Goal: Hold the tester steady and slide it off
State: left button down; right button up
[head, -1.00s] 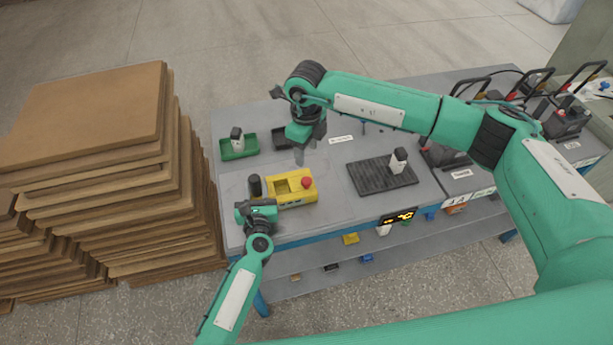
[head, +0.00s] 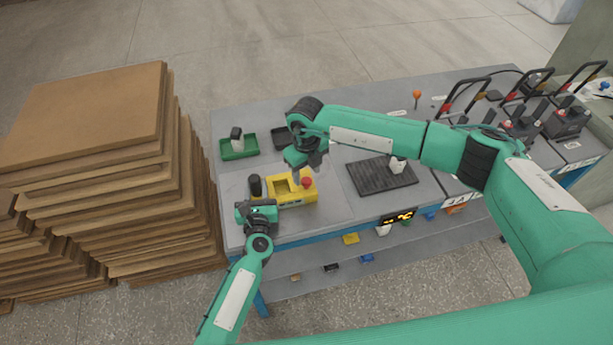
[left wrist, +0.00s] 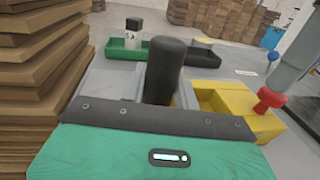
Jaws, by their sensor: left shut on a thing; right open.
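The yellow tester (head: 298,199) sits on the left part of the table, with a red knob (head: 307,182) at its right and a black upright handle (head: 255,185) at its left. It also shows in the left wrist view (left wrist: 228,101). My left gripper (head: 257,204) is shut on the black handle, which also stands ahead of it in the left wrist view (left wrist: 166,65). My right gripper (head: 301,174) is open and hangs above the tester, close to the red knob. Its fingers are partly hidden by its wrist, and I cannot tell whether they touch the tester.
A green tray (head: 240,154) with a white, black-topped battery (head: 236,139) stands behind the tester, beside a black tray (head: 280,137). A ribbed black mat (head: 372,180) with a white item (head: 398,165) lies to the right. Stacked brown boards (head: 90,120) rise left of the table.

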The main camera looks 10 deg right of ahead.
jog(key=shift+f, duration=1.45)
jog(key=shift+c, duration=0.3)
grip_shut()
jog(key=shift+w+a, duration=0.15)
jog(key=shift+w, duration=1)
jog(key=shift+w+a, duration=0.15)
jog(key=shift+w, duration=0.95)
jog(key=shift+o, duration=0.3)
grip_release()
notch_tip(320, 180, up, 12)
